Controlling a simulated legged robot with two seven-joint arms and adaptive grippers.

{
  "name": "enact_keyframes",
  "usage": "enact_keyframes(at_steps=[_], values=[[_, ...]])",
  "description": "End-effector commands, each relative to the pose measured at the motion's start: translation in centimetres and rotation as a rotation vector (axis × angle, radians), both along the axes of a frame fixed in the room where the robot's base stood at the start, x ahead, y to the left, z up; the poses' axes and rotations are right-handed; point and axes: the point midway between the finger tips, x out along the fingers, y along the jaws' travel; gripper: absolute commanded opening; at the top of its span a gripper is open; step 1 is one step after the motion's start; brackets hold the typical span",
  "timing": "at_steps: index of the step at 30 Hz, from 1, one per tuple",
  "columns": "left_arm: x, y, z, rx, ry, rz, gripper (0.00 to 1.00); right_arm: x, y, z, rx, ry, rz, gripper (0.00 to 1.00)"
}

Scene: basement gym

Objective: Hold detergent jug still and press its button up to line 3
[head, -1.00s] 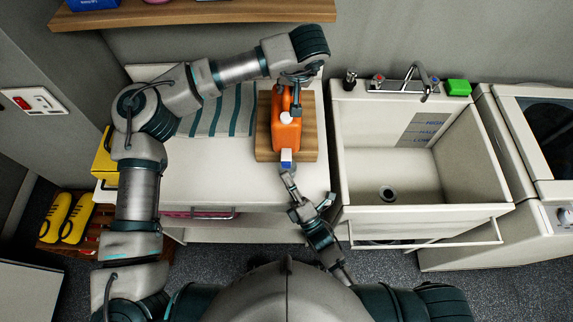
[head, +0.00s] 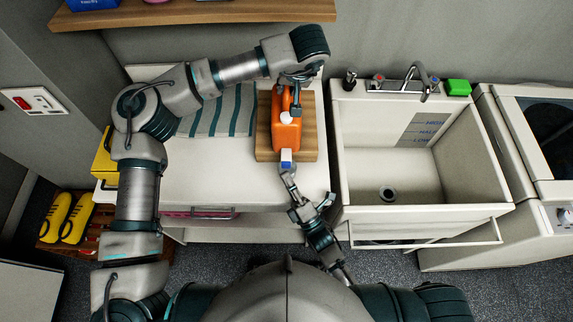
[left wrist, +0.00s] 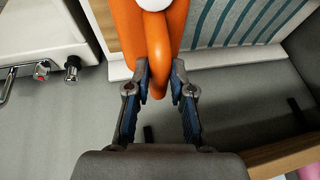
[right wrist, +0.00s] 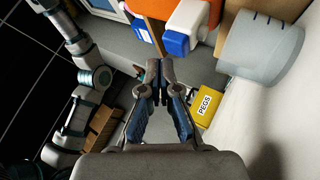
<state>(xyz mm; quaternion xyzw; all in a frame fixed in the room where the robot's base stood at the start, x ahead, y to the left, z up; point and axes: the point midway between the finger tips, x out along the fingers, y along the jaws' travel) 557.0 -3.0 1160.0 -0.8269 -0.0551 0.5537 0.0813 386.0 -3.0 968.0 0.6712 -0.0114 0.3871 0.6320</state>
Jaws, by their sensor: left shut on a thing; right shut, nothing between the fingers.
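An orange detergent jug (head: 287,134) with a white cap (head: 286,118) lies on a wooden board. My left gripper (head: 296,82) is shut on its handle at the back; the left wrist view shows the fingers on both sides of the orange handle (left wrist: 158,52). A white spout (right wrist: 187,17) with a blue button (right wrist: 175,43) sticks out at the jug's front. My right gripper (right wrist: 159,68) is shut and empty, its tips close to the button; I cannot tell whether they touch. A translucent cup (right wrist: 258,52) with dark line marks shows beside the spout; its fill is unclear.
The wooden board (head: 309,140) rests on a white counter (head: 212,168) with a striped cloth (head: 215,110). A sink (head: 375,193) with a tap stands to the right. A shelf (head: 200,13) hangs above. A yellow PEGS box (right wrist: 207,103) shows in the right wrist view.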

Motion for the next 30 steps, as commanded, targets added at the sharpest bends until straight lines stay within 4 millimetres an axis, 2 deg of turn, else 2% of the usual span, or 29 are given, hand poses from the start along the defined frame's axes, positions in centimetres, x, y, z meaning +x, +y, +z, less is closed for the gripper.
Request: enact_keyframes(at_steps=[30], values=[[0.0,0.0,0.2,-0.001,-0.003,0.0,0.0,1.1,0.0,0.2,-0.001,0.0,-0.001,0.0]])
